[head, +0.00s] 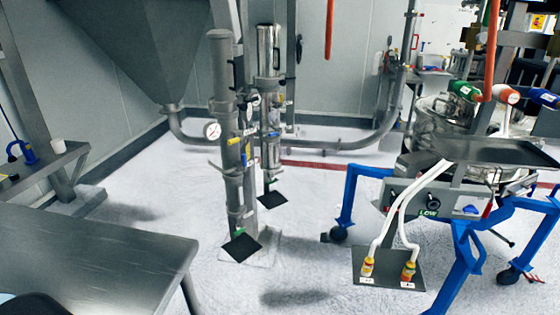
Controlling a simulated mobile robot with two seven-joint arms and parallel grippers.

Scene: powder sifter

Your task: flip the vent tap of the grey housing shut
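The grey housing (222,75) is a tall, dull grey upright cylinder left of centre, with a dark handle on its side and a round white gauge (212,130) at its lower left. A small green part (240,232) is near the foot. I cannot tell which lever is the vent tap, nor its position. Neither of my grippers is in view.
A shiny steel housing (268,60) stands close behind, to the right. A steel table (95,260) fills the lower left. A blue-legged sifter frame (466,255) with white hoses (385,225) stands at right. The floor between (310,235) is clear.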

